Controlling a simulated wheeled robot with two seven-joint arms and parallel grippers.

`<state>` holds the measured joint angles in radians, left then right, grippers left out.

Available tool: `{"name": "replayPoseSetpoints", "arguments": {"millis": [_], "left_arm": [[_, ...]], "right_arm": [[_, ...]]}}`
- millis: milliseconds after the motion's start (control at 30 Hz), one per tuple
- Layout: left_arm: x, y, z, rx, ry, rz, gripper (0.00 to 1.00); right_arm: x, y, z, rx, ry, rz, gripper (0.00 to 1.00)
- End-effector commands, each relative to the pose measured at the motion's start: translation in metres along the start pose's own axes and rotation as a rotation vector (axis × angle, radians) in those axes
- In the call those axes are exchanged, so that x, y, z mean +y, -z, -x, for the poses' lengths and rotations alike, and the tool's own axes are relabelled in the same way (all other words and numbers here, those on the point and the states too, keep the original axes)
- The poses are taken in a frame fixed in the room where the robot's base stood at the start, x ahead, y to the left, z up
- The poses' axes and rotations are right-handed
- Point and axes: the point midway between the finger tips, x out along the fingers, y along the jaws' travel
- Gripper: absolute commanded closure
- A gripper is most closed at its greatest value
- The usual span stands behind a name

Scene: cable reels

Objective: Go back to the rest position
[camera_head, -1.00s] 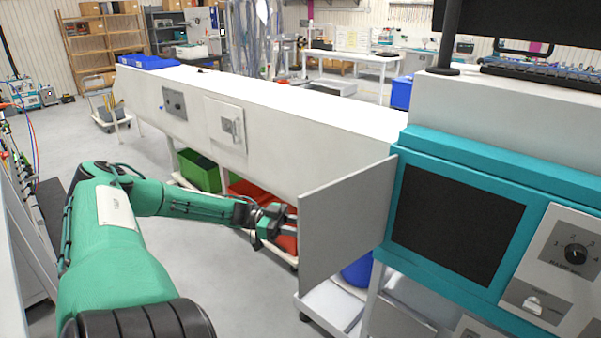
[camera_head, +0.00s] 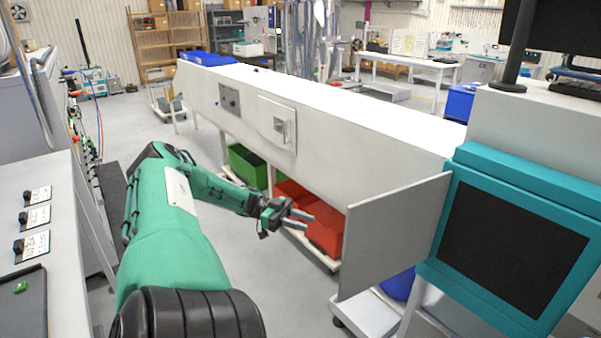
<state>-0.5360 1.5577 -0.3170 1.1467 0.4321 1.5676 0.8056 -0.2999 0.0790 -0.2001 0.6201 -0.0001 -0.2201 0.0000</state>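My green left arm comes in from the lower left and reaches forward. My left gripper (camera_head: 309,222) hangs in the air in front of the long white machine housing (camera_head: 340,125). Its two grey fingers are apart with nothing visible between them. It is left of the grey hinged panel (camera_head: 392,235), with a gap between them. Red bins (camera_head: 328,228) show behind the fingers, under the housing. My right arm and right gripper are out of the picture.
A teal-framed dark screen (camera_head: 512,245) stands at the right. A green bin (camera_head: 247,165) sits under the housing. A control desk with knobs (camera_head: 35,215) stands at the left edge. Grey floor (camera_head: 285,285) is open between my arm and the panel.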

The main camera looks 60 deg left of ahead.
Motion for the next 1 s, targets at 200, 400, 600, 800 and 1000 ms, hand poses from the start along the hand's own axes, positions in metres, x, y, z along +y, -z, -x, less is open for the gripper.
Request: {"name": "replayPoseSetpoints", "arguments": {"millis": [200, 400, 600, 800, 1000], "left_arm": [[0.0, 0.0, 0.004, 0.0, -0.001, 0.0, 0.71], [0.0, 0.0, 0.003, 0.0, 0.0, 0.0, 0.71], [0.0, 0.0, 0.003, 0.0, 0.0, 0.0, 0.71], [-0.001, -0.021, 0.01, -0.015, 0.059, -0.012, 0.71], [0.001, -0.11, 0.034, -0.106, 0.294, -0.05, 0.71]], "right_arm": [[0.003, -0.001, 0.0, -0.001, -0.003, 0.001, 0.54], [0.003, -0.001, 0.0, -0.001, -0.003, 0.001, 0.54], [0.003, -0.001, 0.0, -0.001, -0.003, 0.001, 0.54], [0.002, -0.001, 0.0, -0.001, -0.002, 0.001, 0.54], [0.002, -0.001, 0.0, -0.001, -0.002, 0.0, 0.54]]}}
